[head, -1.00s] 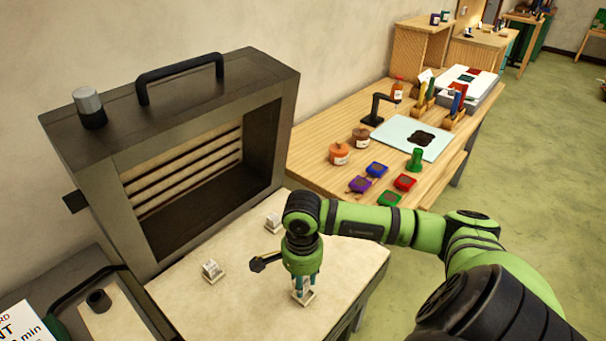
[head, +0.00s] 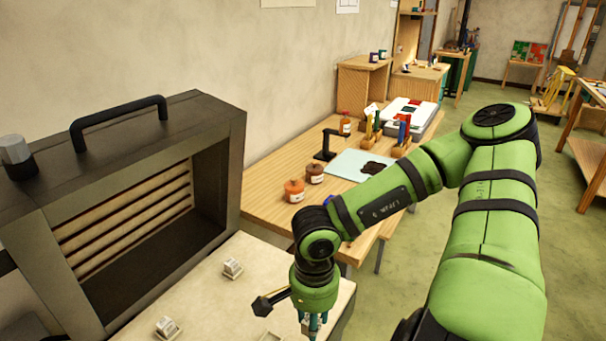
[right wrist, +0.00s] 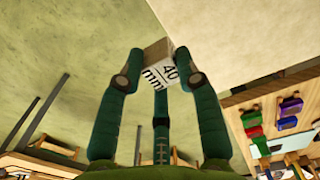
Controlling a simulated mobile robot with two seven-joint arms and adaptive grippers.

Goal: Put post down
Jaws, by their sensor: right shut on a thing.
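My right gripper (head: 313,322) points down over the front part of the pale tabletop, at the bottom edge of the head view. In the right wrist view its fingers (right wrist: 160,82) are shut on a small pale block-shaped post (right wrist: 162,70) with "40 mm" on its face. The held post is cut off in the head view. Two similar labelled white posts stand on the pale table (head: 205,300), one farther back (head: 232,267) and one nearer (head: 167,326). I cannot tell whether the held post touches anything. My left gripper is not in view.
A dark open-fronted kiln (head: 130,200) with ribbed inner walls stands left of the posts. Behind the table is a wooden workbench (head: 270,190) with orange and brown jars (head: 294,190), a pale blue sheet and tools. Green floor lies to the right.

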